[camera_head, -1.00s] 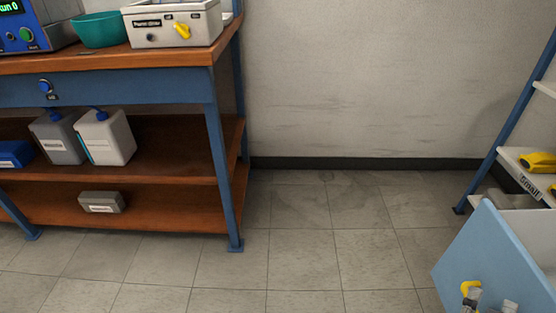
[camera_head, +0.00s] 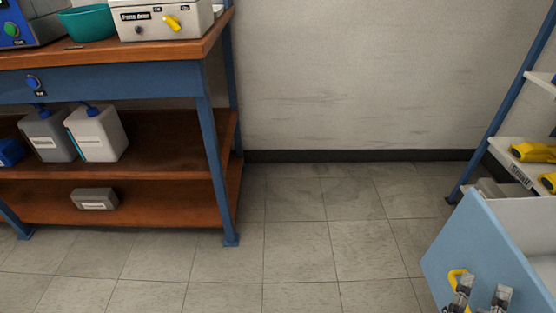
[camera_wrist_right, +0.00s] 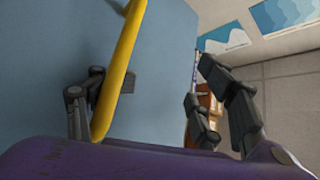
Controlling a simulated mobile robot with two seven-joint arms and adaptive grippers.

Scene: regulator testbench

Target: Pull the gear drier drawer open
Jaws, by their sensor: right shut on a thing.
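The drawer (camera_head: 455,245) is at the lower right of the head view, with a light blue front and a pale interior showing behind its top edge. Its yellow handle (camera_head: 455,275) is partly covered by my right gripper (camera_head: 482,293). In the wrist view, the yellow handle (camera_wrist_right: 122,65) runs along the blue front (camera_wrist_right: 75,50), with the fingers of my right gripper (camera_wrist_right: 140,108) to either side. The right gripper is shut on the handle; the exact contact is hard to see. How far the drawer is out is cut off by the frame. My left gripper is not in view.
A blue-framed workbench (camera_head: 150,60) with wooden shelves stands at the left, holding a teal bowl (camera_head: 88,22), a white box (camera_head: 160,20) and jugs (camera_head: 97,133). A rack (camera_head: 505,95) with yellow items stands behind the drawer. The tiled floor (camera_head: 310,230) between them is clear.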

